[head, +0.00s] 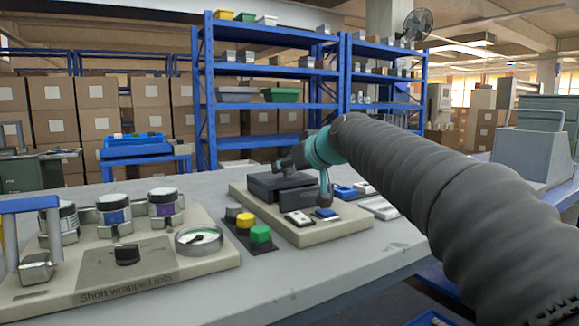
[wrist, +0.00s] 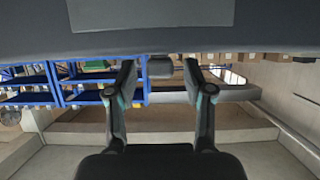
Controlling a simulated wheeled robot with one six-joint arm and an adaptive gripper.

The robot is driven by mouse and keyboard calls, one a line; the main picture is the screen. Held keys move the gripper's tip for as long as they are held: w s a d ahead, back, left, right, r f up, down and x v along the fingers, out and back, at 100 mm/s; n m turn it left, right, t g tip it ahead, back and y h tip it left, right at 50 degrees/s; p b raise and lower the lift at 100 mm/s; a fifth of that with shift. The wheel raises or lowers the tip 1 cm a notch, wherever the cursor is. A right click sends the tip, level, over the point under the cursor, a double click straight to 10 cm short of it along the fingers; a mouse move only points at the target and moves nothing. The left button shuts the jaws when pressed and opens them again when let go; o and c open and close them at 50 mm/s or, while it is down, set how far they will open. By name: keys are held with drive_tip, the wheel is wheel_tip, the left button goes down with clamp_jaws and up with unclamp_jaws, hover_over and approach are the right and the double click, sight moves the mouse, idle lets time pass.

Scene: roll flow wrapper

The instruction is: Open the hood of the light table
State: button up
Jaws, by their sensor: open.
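A dark grey box-shaped unit, which looks like the light table's hood (head: 264,187), sits low on a beige base (head: 345,229) in the head view. It looks closed. My gripper (head: 302,184) is over this unit, partly hiding its back and right side. In the wrist view my gripper (wrist: 160,70) has its two fingers spread apart, with no object clearly held. A small grey rounded shape (wrist: 160,62) shows between the fingertips; I cannot tell what it is. Whether the fingers touch the hood is not clear.
A beige panel with jars (head: 114,215) and a round dial (head: 199,239) stands at left. Yellow and green buttons (head: 260,234) sit in front of the unit. The bench front (head: 310,285) is clear.

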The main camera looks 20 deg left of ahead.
drive_tip(key=v, duration=1.2)
drive_tip(key=shift+s+d, duration=0.1)
drive_tip(key=p+x, duration=0.2)
drive_tip(key=x, duration=0.9)
drive_tip(key=shift+f, duration=0.2)
clamp_jaws()
